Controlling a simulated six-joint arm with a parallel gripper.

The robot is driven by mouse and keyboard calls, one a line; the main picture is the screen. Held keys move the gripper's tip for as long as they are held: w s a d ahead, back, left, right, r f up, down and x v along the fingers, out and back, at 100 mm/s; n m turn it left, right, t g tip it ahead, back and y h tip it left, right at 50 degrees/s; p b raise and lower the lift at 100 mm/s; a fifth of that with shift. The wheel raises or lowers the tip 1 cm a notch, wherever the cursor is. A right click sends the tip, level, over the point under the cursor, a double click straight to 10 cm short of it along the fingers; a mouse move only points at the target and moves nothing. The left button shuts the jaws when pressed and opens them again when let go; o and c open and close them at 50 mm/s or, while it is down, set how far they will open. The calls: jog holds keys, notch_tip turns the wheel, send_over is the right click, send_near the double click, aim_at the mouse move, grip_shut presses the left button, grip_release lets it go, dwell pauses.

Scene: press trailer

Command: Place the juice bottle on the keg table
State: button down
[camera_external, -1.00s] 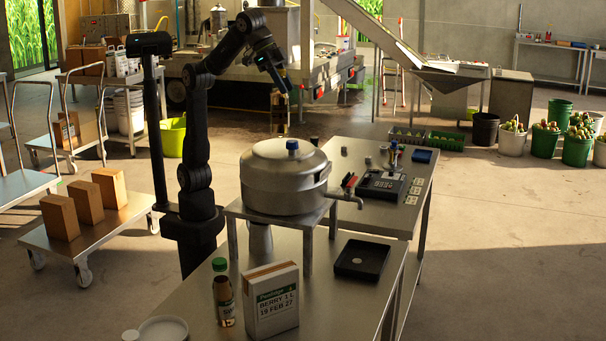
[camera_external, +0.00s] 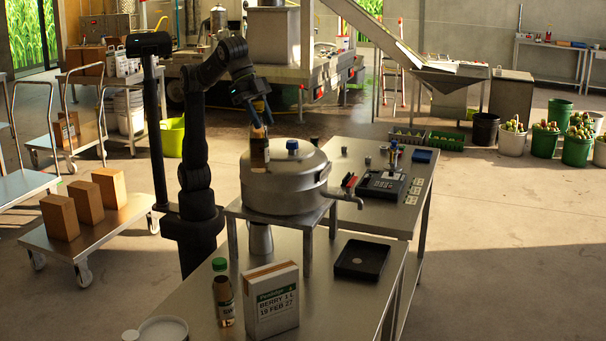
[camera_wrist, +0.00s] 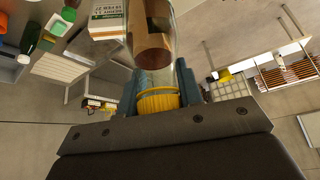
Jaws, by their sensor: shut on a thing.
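My gripper (camera_external: 258,118) is shut on the juice bottle (camera_external: 259,153), near its top. The bottle hangs upright below the fingers and overlaps the left part of the keg lid in the external view. Whether it touches the keg is unclear. In the wrist view the yellow cap (camera_wrist: 160,103) sits between my fingers, and the clear bottle with a brown label (camera_wrist: 151,50) extends away. The steel keg (camera_external: 284,183), with a blue knob and a tap, stands on a raised stand on the keg table (camera_external: 318,318).
A green-capped bottle (camera_external: 222,295), a white carton (camera_external: 272,303), a black tray (camera_external: 362,260) and a round white lid (camera_external: 163,329) occupy the keg table. Bare steel shows between carton and tray. A side table (camera_external: 372,212) behind holds a black device (camera_external: 383,185) and pens.

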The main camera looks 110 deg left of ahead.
jog(key=s+d+f+m+g+h, duration=0.1)
jog(key=s+d+f+m+h, duration=0.3)
jog(key=d+f, duration=0.7)
jog(key=s+d+f+m+g+y, duration=0.1)
jog(key=s+d+f+m, duration=0.2)
jog(key=s+d+f, duration=0.7)
jog(key=w+a+f, duration=0.3)
jog(key=w+f, duration=1)
jog(key=w, duration=0.1)
jog(key=shift+w+a, duration=0.15)
jog(key=shift+a, duration=0.2)
jog(key=shift+f, duration=0.2)
jog(key=c, duration=1)
grip_release()
jog(key=shift+f, duration=0.1)
